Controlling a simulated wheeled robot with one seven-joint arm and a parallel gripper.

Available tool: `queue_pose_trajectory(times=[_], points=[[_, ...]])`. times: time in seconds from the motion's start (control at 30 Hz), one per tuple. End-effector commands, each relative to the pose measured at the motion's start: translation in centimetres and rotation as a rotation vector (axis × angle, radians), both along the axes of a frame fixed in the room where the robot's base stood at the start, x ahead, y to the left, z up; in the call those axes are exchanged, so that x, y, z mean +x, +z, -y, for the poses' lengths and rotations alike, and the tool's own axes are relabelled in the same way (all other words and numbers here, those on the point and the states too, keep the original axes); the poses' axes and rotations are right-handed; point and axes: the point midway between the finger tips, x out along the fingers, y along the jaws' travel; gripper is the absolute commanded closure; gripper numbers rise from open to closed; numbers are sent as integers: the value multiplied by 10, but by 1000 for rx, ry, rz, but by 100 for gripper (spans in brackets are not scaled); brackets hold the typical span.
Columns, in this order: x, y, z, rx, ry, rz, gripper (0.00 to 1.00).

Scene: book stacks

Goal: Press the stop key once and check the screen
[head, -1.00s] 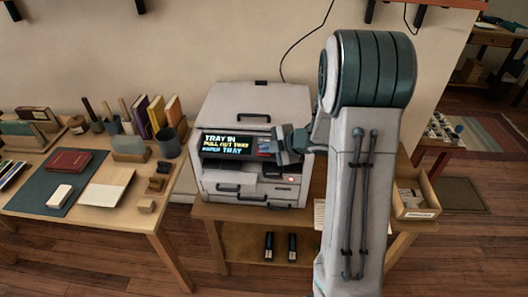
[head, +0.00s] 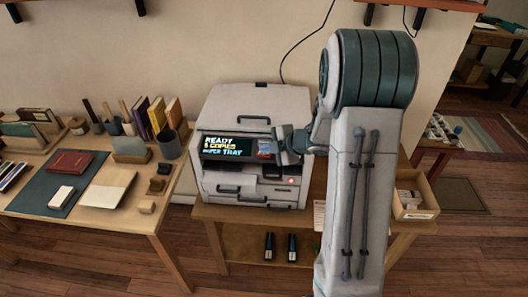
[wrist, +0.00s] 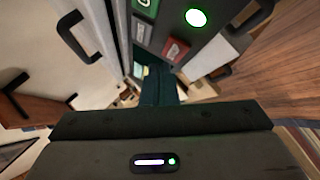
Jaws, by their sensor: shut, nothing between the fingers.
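The copier (head: 255,104) stands on a wooden table. Its dark screen (head: 228,146) reads "READY" on top, "5 COPIES" in yellow, and a lower line that seems to end in "TRAY". In the wrist view a red key (wrist: 175,50) with an unreadable label sits on the dark panel, close to a grey key (wrist: 143,31) and a green key (wrist: 146,6). My gripper (head: 282,144) is shut and empty at the panel, right of the screen. Its dark fingers (wrist: 157,78) show just below the red key; I cannot tell whether they touch anything.
A round green light (wrist: 196,18) glows on the panel. A red light (head: 291,180) glows on the copier's lower front. A desk with books (head: 70,162) stands left. An open box (head: 414,213) sits right of my arm. Two dark bottles (head: 292,247) stand on the shelf below.

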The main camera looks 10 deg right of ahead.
Motion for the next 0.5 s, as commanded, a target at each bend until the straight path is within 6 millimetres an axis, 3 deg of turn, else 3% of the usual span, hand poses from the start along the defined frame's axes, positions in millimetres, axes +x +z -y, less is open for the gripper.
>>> queue_pose_trajectory(times=[0.27,0.5], points=[[-1,3,0,0,0,0,100],[-7,26,-2,0,0,1,100]])
